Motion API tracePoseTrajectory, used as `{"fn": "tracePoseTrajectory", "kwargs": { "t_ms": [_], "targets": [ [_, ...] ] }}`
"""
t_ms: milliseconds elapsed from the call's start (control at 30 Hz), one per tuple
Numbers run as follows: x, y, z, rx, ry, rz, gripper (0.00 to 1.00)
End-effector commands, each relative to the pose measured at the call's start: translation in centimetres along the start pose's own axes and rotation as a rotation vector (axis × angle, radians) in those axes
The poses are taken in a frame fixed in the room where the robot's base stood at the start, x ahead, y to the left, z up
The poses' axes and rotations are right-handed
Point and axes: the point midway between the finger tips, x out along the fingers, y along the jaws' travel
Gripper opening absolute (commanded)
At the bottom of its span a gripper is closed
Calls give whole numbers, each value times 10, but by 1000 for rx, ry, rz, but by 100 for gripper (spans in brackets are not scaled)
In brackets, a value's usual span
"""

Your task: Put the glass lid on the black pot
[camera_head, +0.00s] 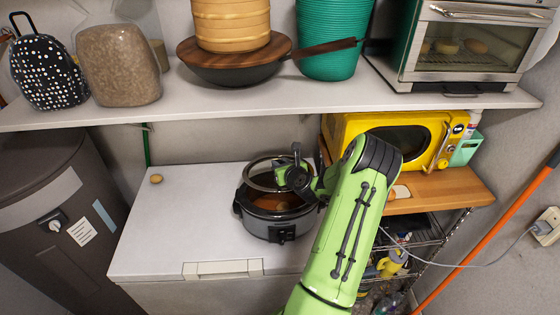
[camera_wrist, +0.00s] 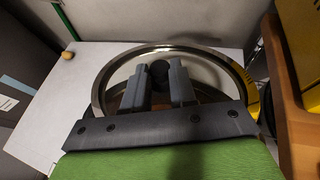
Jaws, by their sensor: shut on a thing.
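The black pot (camera_head: 272,229) is a slow cooker standing on the white chest top, with food visible inside. The glass lid (camera_head: 262,162) has a metal rim and is held tilted above the back of the pot. In the wrist view the lid (camera_wrist: 107,72) spans the middle, with its dark knob (camera_wrist: 159,73) between my fingers. My gripper (camera_wrist: 159,88) is shut on that knob. In the head view my gripper (camera_head: 297,170) is partly hidden by my own green arm. Whether the lid's rim touches the pot is hard to tell.
A white chest (camera_head: 170,230) has free room left of the pot, with a small brown round item (camera_head: 156,178) on it. A yellow microwave (camera_head: 440,150) stands on a wooden board (camera_head: 445,187) at right. A shelf (camera_head: 220,102) overhangs the back.

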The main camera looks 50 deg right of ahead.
Motion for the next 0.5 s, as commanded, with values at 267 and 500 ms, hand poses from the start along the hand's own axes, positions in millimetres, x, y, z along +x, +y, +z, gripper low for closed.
{"fn": "tracePoseTrajectory", "kwargs": {
  "t_ms": [267,500],
  "targets": [
    [-24,10,-20,1,-1,0,0],
    [-42,16,-28,0,-2,0,0]
  ]
}}
